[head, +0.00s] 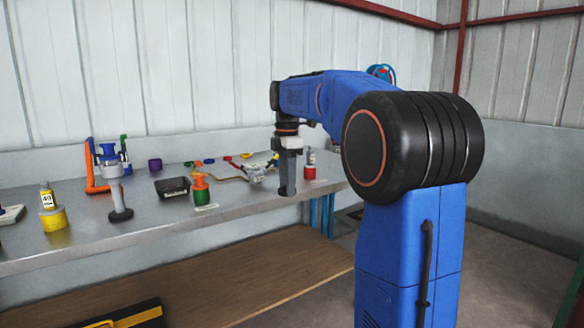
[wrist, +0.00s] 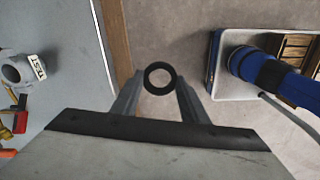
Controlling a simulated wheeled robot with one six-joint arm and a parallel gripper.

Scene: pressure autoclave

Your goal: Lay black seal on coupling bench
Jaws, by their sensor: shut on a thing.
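The black seal (wrist: 160,66) is a small dark ring, held between the fingertips of my gripper (wrist: 160,86) in the wrist view. My gripper is shut on it, and floor shows through the ring's hole. The coupling bench (head: 160,227) is a long grey table along the wall in the head view. Its bare top (wrist: 62,70) lies left of the fingers in the wrist view, so the seal is out past the bench edge. In the head view my gripper (head: 287,191) points down near the bench's front right; I cannot make out the seal there.
A black tray (head: 171,188), an orange and green piece (head: 200,188), a yellow holder (head: 54,219) and a red container (head: 310,171) stand on the bench. A wooden shelf (head: 230,285) lies below. The bench's front strip is mostly clear.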

